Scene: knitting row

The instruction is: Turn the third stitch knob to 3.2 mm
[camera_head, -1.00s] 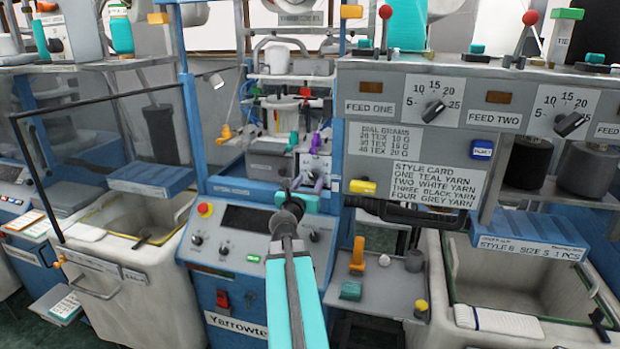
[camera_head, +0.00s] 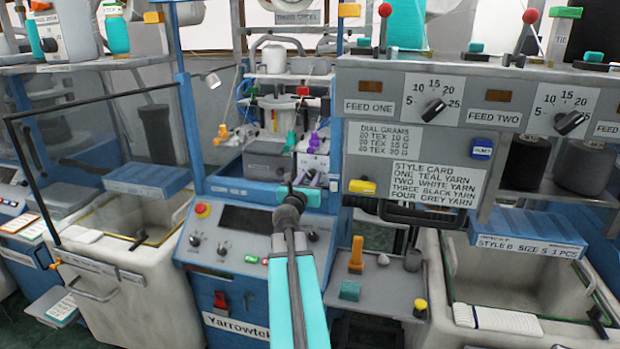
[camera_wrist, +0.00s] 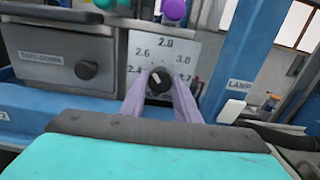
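In the wrist view, a black stitch knob (camera_wrist: 159,80) sits on a white dial plate (camera_wrist: 192,47) marked 2.4, 2.6, 2.8, 3.0 and a partly covered 3.2. A pale pointer line on the knob leans to the upper left; the exact value is hard to read. The two lilac fingers of my gripper (camera_wrist: 160,88) stand apart, one on each side of the knob. I cannot tell whether they touch it. In the head view my gripper (camera_head: 308,180) reaches the middle machine and hides most of this dial.
A grey box with a dark knob (camera_wrist: 87,69), labelled TAKE-DOWN, lies left of the dial. Teal and purple parts hang just above it. A blue post (camera_wrist: 235,60) labelled LAMP stands at the right.

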